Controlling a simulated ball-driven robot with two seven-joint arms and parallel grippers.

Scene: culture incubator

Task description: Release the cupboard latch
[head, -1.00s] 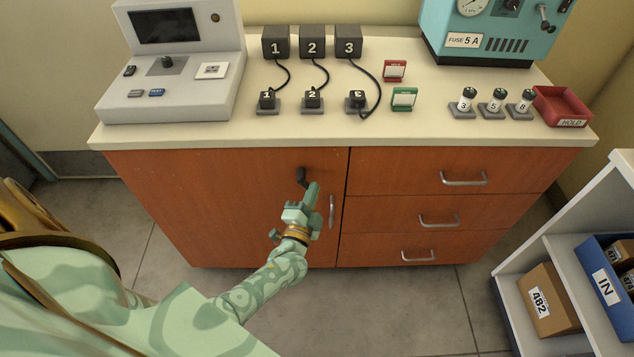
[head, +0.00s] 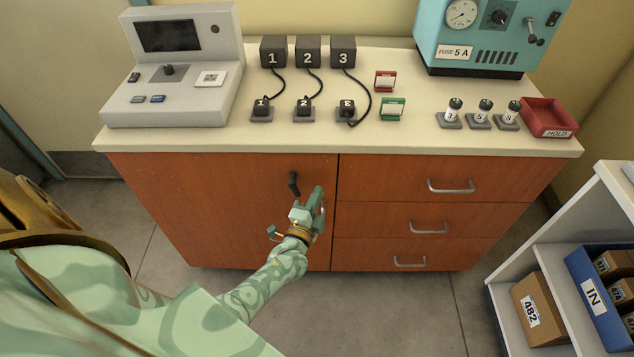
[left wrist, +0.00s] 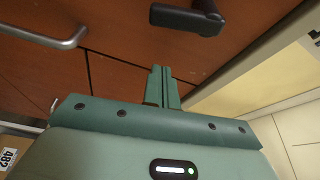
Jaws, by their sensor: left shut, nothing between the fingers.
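The cupboard latch (head: 293,184) is a small dark lever on the upper part of the orange-brown cupboard door (head: 225,205). It hangs mostly downward, slightly tilted, in the head view. My left gripper (head: 318,193) is shut and empty, just right of the latch and apart from it, in front of the door's metal handle (head: 323,212), which it partly hides. In the left wrist view, the shut fingers (left wrist: 163,84) point toward the door, and the black latch (left wrist: 188,17) lies beyond their tips at the top. My right gripper is not in view.
Three drawers (head: 430,211) with metal handles are right of the door. The pale worktop (head: 330,140) overhangs above, carrying a grey console (head: 185,75), numbered blocks and a red tray (head: 548,118). A shelf with boxes (head: 540,310) stands at the lower right.

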